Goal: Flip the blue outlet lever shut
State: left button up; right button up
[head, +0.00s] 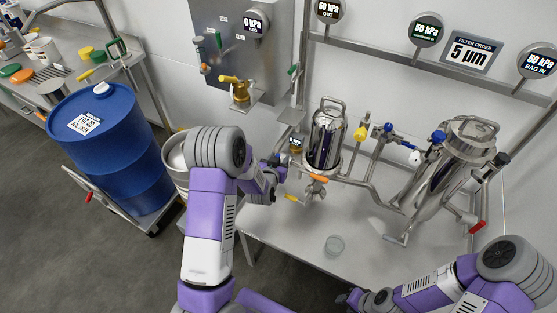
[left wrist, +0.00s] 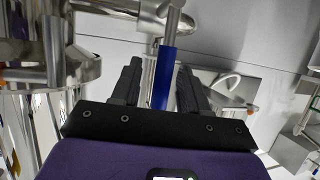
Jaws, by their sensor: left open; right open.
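In the left wrist view a blue lever (left wrist: 165,77) on a metal stem stands between the two dark fingers of my left gripper (left wrist: 159,68). The fingers are apart, and a gap shows on both sides of the lever. In the head view my left gripper (head: 277,165) is beside the small filter housing (head: 326,138), at its left. My own wrist and fingers largely hide the lever there. My right gripper (head: 352,297) is open and low at the bottom edge, partly cut off, away from the pipework.
A larger tilted steel housing (head: 452,172) stands at the right, with blue-handled valves (head: 385,130) on pipes between the housings. A blue drum (head: 112,140) stands at the left. The front of the bench is mostly clear.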

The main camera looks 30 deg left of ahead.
pick_arm(q)
jog(key=p+v, duration=0.1)
jog(key=v, duration=0.6)
jog(key=shift+s+p, duration=0.25)
jog(key=shift+p, duration=0.15)
jog(key=shift+d+r, duration=0.1)
jog(key=s+d+f+g+h+p, duration=0.3)
jog(key=s+d+f+g, duration=0.3)
jog(key=s+d+f, duration=0.25)
jog(key=s+d+f+g+h+p, duration=0.1)
jog(key=s+d+f+g, duration=0.1)
jog(key=s, duration=0.5)
jog(key=s+d+f+n+g+h+p, duration=0.1)
jog(key=s+d+g+h, duration=0.1)
jog(key=s+d+g, duration=0.3)
jog(key=s+d, duration=0.2)
jog(key=s, duration=0.1)
jog(key=shift+f+h, duration=0.3)
jog(key=shift+f, duration=0.1)
